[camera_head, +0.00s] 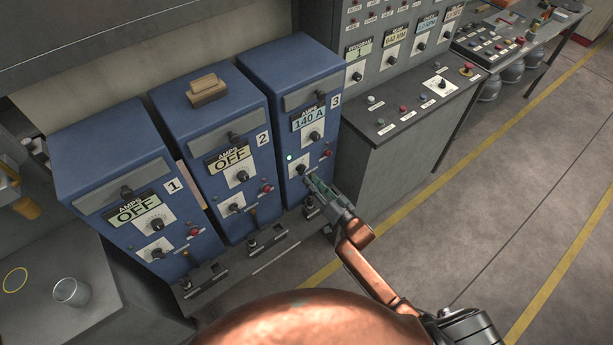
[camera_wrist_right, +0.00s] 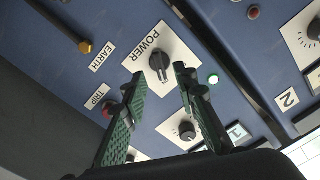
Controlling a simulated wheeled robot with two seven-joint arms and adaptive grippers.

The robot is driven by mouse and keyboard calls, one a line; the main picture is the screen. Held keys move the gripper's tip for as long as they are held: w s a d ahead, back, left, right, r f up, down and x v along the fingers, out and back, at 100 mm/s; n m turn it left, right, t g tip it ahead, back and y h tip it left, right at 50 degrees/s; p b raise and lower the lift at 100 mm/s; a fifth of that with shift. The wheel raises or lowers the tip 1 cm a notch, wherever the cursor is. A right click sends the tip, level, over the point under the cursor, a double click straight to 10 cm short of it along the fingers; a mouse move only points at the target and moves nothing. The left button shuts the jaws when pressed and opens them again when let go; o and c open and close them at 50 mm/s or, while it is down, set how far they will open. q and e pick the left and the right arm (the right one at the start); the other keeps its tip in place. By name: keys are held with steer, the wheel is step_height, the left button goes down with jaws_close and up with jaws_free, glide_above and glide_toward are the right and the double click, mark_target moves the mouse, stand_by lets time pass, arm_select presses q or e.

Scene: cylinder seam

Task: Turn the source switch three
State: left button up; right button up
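Source three is the blue cabinet (camera_head: 300,95) marked 3, with its display (camera_head: 310,118) reading 140 A. Its POWER switch (camera_wrist_right: 160,63) is a black rotary knob on a white plate in the right wrist view. My right gripper (camera_head: 312,181) is at the lower front of this cabinet. In the wrist view its green fingers (camera_wrist_right: 161,78) are apart, one on each side of the knob. Whether they touch it cannot be told. My left gripper is out of view.
Cabinets 1 (camera_head: 108,165) and 2 (camera_head: 205,115) stand to the left, both displays reading OFF. A red TRIP button (camera_wrist_right: 107,109) and a yellow EARTH fitting (camera_wrist_right: 84,47) lie near the POWER switch. A grey control console (camera_head: 395,125) stands right of cabinet 3. The floor at right is clear.

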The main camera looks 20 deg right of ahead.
mark_target(304, 172)
steer(key=shift+x, duration=2.05)
steer(key=shift+f, duration=0.1)
steer(key=shift+c, duration=0.3)
jaws_close()
